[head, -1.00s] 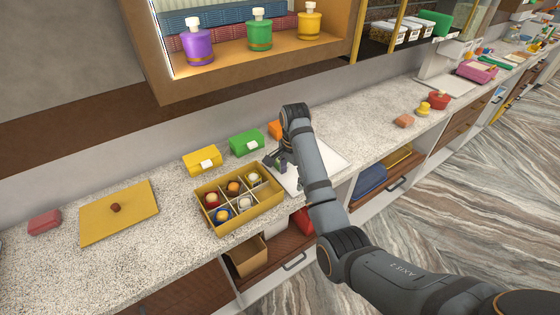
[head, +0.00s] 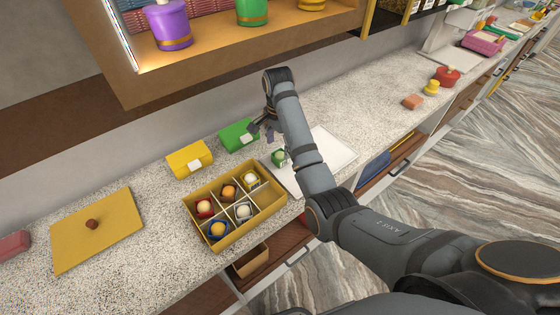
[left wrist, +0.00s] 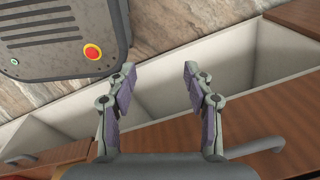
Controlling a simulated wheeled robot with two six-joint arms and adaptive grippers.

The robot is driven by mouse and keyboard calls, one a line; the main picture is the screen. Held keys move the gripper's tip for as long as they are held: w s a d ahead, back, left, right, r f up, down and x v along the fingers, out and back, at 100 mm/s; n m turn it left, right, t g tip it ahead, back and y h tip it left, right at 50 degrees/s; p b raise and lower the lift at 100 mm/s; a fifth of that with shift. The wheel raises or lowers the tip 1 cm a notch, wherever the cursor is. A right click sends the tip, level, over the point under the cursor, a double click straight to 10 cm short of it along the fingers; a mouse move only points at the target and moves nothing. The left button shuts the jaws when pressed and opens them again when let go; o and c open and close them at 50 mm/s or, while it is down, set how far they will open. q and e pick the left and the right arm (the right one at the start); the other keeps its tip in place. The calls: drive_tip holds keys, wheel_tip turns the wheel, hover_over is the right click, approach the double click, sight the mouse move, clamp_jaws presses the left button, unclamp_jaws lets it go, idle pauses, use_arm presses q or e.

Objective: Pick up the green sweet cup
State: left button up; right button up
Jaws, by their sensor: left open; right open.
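The green sweet cup (head: 278,157), with a pale top, stands on the white board (head: 335,150) just right of the divided box. It is partly overlapped by my right arm in the head view. My right gripper (head: 262,131) is open and empty, apart from the cup, up and to its left in the picture, near the green carton. My left gripper (left wrist: 160,72) is open and empty in the left wrist view, with the open lower cabinet behind its fingers.
A yellow lid (head: 120,235) lies left. An overhead shelf (head: 210,75) overhangs the back of the counter.

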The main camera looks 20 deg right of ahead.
sight(280, 153)
drive_tip(key=shift+w+f, duration=0.15)
drive_tip(key=shift+f, duration=0.05)
wheel_tip(280, 153, down, 2)
drive_tip(key=shift+d+f+b, duration=0.15)
drive_tip(key=shift+b, duration=0.75)
drive_tip(key=shift+s+f+p, duration=0.2)
drive_tip(key=shift+f+p, duration=0.15)
drive_tip(key=shift+f, duration=0.85)
drive_tip(key=shift+c, duration=0.4)
use_arm(q)
drive_tip(key=shift+w+f, duration=0.3)
drive_tip(key=shift+w, duration=0.25)
drive_tip(key=shift+w+f, duration=0.3)
drive_tip(key=shift+w, duration=0.2)
use_arm(e)
drive_tip(key=c, duration=1.2)
drive_tip(key=shift+o, duration=0.2)
